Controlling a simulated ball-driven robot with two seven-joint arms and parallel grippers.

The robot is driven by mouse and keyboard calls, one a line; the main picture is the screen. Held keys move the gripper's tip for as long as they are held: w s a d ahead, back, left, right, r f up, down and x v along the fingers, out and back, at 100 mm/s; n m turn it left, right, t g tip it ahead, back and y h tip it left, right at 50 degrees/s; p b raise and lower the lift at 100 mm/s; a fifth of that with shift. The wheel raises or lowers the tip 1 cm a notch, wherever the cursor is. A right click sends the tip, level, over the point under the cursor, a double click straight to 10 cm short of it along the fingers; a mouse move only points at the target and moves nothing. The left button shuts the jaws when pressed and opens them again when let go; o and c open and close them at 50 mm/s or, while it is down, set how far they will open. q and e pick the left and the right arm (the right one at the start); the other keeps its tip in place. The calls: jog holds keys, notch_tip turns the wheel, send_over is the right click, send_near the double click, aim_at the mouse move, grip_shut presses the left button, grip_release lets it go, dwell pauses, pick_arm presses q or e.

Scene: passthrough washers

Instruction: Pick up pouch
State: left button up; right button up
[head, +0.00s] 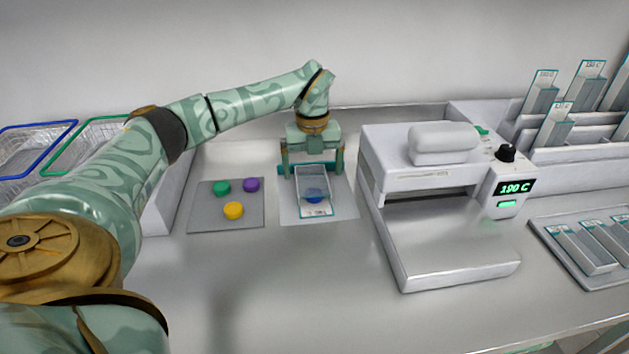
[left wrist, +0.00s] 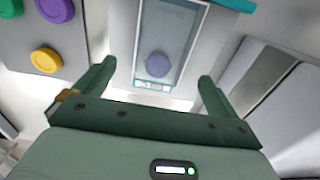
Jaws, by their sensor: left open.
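The pouch (head: 313,181) is a clear packet with a teal top band and a white label at its lower end, and a blue round piece shows in it. It lies on a pale mat (head: 343,204) in the middle of the counter. My left gripper (head: 312,172) is open, with its fingers spread to either side of the pouch's upper part in the head view. In the left wrist view the pouch (left wrist: 167,40) shows ahead, between and beyond the open fingers, with nothing held. I cannot tell whether the fingers touch the mat. My right gripper is not in view.
A grey mat (head: 212,215) with green, purple and yellow discs is left of the pouch. A white sealing machine (head: 440,255) reading 190 C stands close on the right. Pouch racks (head: 575,147) and a tray (head: 565,255) of pouches are farther right. Wire baskets (head: 85,140) stand far left.

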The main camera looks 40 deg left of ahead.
aim_at(313, 184)
pick_arm(q)
jog(key=shift+f, duration=0.6)
notch_tip(313, 184, down, 4)
jog(key=shift+w+f+b, duration=0.1)
jog(key=shift+w+b, duration=0.05)
jog(key=shift+b, duration=1.1)
jog(key=shift+a+f, duration=0.1)
jog(key=shift+f, duration=0.05)
jog(key=shift+r, duration=0.2)
jog(key=c, duration=1)
jog(key=shift+c, duration=0.2)
